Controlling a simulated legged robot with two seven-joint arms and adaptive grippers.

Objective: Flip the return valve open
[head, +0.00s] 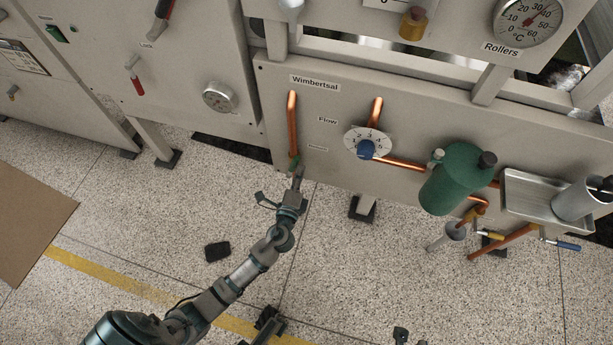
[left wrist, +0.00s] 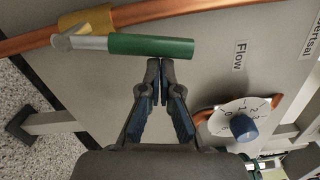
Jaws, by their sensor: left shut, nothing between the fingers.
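The valve has a green lever handle (left wrist: 150,46) and a yellow body (left wrist: 88,22) on a copper pipe (left wrist: 25,42) in the left wrist view. In the head view the green handle (head: 295,162) shows small at the lower end of the left copper pipe (head: 292,120), partly hidden by my gripper. A small label near it is too blurred to read. My left gripper (head: 298,173) is shut and empty, right by the handle. In the left wrist view its fingertips (left wrist: 160,62) meet just beside the handle; I cannot tell whether they touch it.
A flow dial with a blue knob (head: 366,149) is right of the valve. A green canister (head: 455,180) and a metal tray (head: 540,203) stand further right. A panel (head: 180,70) with a gauge is left. The speckled floor (head: 350,270) is mostly clear.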

